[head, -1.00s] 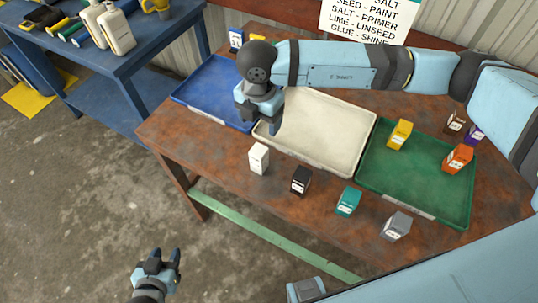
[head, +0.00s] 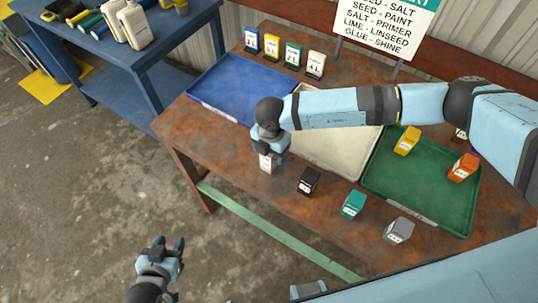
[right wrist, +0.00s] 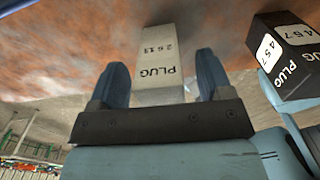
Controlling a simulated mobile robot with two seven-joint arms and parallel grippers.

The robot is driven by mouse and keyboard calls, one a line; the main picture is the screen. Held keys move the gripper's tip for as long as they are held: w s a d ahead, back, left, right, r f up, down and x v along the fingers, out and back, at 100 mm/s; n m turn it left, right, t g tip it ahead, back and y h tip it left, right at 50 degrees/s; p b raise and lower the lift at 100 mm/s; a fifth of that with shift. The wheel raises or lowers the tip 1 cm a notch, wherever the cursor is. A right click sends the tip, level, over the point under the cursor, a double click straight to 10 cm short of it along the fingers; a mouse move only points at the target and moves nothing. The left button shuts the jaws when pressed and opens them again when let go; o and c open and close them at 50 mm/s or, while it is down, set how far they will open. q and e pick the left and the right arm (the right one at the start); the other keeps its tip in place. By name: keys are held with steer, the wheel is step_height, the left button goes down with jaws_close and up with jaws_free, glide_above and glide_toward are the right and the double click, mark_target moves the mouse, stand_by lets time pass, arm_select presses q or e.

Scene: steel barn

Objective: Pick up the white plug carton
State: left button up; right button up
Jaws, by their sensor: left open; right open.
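The white plug carton (head: 267,163) stands upright near the front edge of the rusty table (head: 225,150). In the right wrist view the carton (right wrist: 160,62) reads PLUG and lies between the two fingers of my right gripper (right wrist: 162,80). The fingers stand apart with a gap on each side of the carton. In the head view my right gripper (head: 268,152) comes down over the carton's top and hides part of it. My left gripper (head: 166,246) is open and empty, low over the floor in front of the table.
A black carton (head: 308,180), marked PLUG in the wrist view, stands right of the white one. A teal carton (head: 352,204) and a grey carton (head: 399,230) stand farther right. Blue (head: 213,105), cream (head: 318,165) and green (head: 440,213) trays lie behind.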

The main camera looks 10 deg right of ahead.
steer(key=shift+f, duration=0.2)
steer(key=c, duration=1)
steer(key=shift+r, duration=0.15)
